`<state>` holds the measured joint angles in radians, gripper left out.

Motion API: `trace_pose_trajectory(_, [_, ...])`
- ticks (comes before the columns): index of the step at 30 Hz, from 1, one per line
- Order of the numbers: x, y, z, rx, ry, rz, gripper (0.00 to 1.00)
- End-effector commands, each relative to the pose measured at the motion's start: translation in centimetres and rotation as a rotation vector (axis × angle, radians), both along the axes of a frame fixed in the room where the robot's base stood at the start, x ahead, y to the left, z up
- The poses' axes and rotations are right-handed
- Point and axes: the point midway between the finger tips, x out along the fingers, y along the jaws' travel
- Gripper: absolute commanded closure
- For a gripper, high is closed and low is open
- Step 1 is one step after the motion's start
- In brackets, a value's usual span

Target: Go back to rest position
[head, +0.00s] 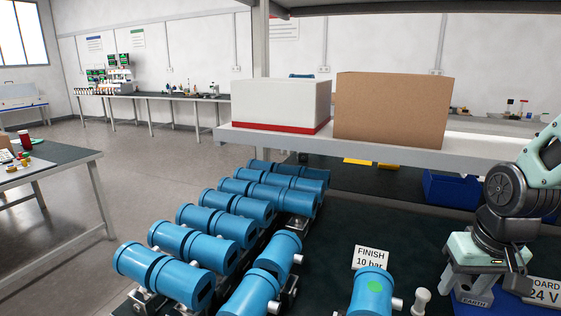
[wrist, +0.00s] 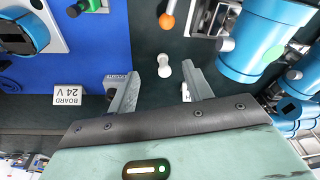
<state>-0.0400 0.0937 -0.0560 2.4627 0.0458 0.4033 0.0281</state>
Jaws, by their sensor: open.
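My gripper (head: 490,284) hangs at the right of the head view, above the dark bench top. In the wrist view my gripper (wrist: 164,88) is open, its two grey fingers apart with nothing held between them. A small white knob (wrist: 163,66) shows beyond the gap between the fingers; it also shows in the head view (head: 421,298), left of my gripper. A blue transmitter (head: 373,292) with a green sticker stands left of the knob in the head view. It appears at upper right in the wrist view (wrist: 262,32), apart from the fingers.
Several blue transmitters (head: 184,277) lie in rows on a rack at left. A FINISH 10 bar card (head: 371,258) and a BOARD 24 V card (wrist: 67,95) stand on the bench. A shelf (head: 400,152) above carries a white box (head: 281,101) and a cardboard box (head: 392,108).

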Motion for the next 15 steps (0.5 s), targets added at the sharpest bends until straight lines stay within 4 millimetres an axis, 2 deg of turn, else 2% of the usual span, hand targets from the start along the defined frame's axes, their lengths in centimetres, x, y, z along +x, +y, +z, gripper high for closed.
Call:
trace_pose_trajectory(5, [-2.8,0.2,0.7,-0.027,-0.051,0.08,0.5])
trace_pose_trajectory(11, [-4.6,6.0,1.9,-0.011,-0.006,0.252,0.5])
trace_pose_trajectory(15, [-6.9,10.3,2.8,-0.004,0.034,0.39,0.5])
